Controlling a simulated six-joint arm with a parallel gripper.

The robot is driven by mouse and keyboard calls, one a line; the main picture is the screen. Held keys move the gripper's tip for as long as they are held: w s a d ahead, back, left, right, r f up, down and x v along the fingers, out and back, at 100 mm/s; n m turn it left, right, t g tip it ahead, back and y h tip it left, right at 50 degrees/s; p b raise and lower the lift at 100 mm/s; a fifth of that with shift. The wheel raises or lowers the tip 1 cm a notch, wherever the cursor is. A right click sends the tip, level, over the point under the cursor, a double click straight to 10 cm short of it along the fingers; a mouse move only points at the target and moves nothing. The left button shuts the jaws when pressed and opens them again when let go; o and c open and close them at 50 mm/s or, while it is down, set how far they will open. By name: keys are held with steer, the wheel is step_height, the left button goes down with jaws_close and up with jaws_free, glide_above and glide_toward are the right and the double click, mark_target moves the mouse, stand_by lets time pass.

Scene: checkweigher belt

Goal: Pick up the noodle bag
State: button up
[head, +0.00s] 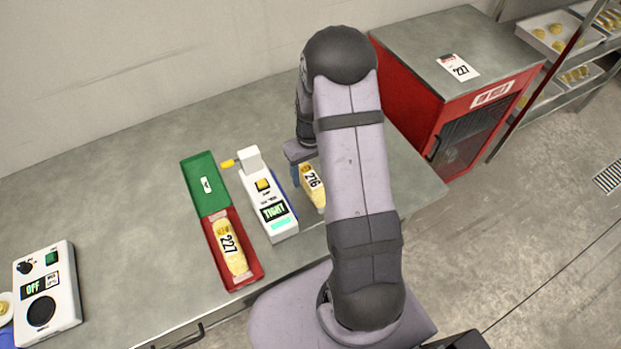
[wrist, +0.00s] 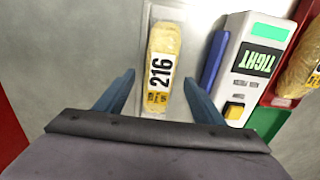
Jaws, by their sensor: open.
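A yellow noodle bag marked 216 (head: 313,185) lies on the grey bench, right of the white device that reads TIGHT. In the wrist view the bag (wrist: 163,62) lies lengthwise between the two blue fingers, with clear gaps on both sides. My gripper (wrist: 165,88) is open and empty, with its fingers spread over the near end of the bag. In the head view my arm hides part of the gripper and the area beside the bag. A second noodle bag, marked 227 (head: 231,248), lies in the red half of a red and green tray.
The white device (head: 268,202) reading TIGHT, with a yellow button, stands between the tray (head: 253,268) and bag 216. A control box (head: 48,290) reading OFF is at far left. A red cabinet (head: 405,90) stands behind right. The bench's back left is clear.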

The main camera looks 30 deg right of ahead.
steer(key=shift+f, duration=0.35)
steer(key=c, duration=1.5)
steer(key=shift+o, duration=0.2)
steer(key=shift+r, duration=0.15)
